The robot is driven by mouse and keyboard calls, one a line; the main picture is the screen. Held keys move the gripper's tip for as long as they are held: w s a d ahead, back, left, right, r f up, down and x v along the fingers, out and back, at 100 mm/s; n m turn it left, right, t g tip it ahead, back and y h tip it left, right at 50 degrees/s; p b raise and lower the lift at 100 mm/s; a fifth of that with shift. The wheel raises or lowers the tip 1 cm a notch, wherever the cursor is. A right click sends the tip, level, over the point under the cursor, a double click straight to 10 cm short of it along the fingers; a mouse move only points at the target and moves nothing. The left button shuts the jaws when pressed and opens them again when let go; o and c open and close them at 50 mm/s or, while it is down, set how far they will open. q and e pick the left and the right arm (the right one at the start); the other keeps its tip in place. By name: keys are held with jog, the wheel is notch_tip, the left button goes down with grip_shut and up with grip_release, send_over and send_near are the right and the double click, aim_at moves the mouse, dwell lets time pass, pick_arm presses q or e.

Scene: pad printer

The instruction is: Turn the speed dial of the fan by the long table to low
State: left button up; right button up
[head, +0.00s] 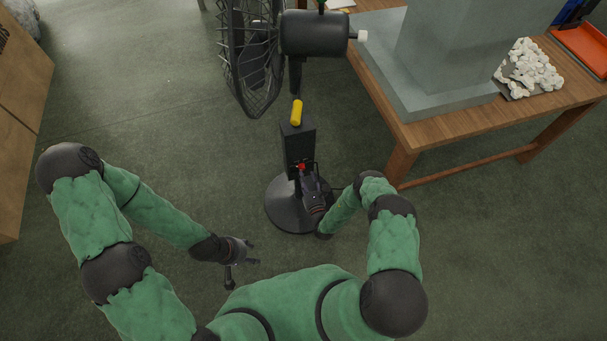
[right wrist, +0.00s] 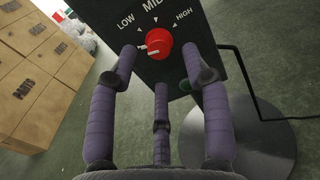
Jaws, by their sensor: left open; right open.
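The fan (head: 318,34) stands on a round black base beside the long table. Its black control box (head: 298,143) faces my right arm. The red speed dial (right wrist: 159,42) sits on the box's front, under the printed words LOW, MID and HIGH. A white mark on the dial's left side points left, below LOW. In the head view only a bit of the dial (head: 301,167) shows. My right gripper (right wrist: 160,58) is open, with fingers on both sides of the dial and one below; contact cannot be told. My left gripper (head: 252,252) is open and empty above the floor.
The long wooden table (head: 425,130) stands at the right, bearing a grey machine (head: 440,60) and a pile of white pieces (head: 530,70). A yellow piece (head: 296,113) tops the control box. Cardboard boxes (right wrist: 38,85) stand at the left.

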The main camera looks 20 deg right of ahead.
aim_at(302, 170)
jog(key=shift+w+b, duration=0.35)
jog(key=shift+w, duration=1.35)
grip_shut()
jog(key=shift+m, duration=0.3)
jog(key=m+b, duration=0.1)
jog(key=m, duration=0.2)
jog(key=shift+m, duration=0.4)
jog(key=m+b, duration=0.1)
jog(key=m, duration=0.4)
jog(key=shift+s+a, duration=0.1)
jog(key=shift+m+b, duration=0.3)
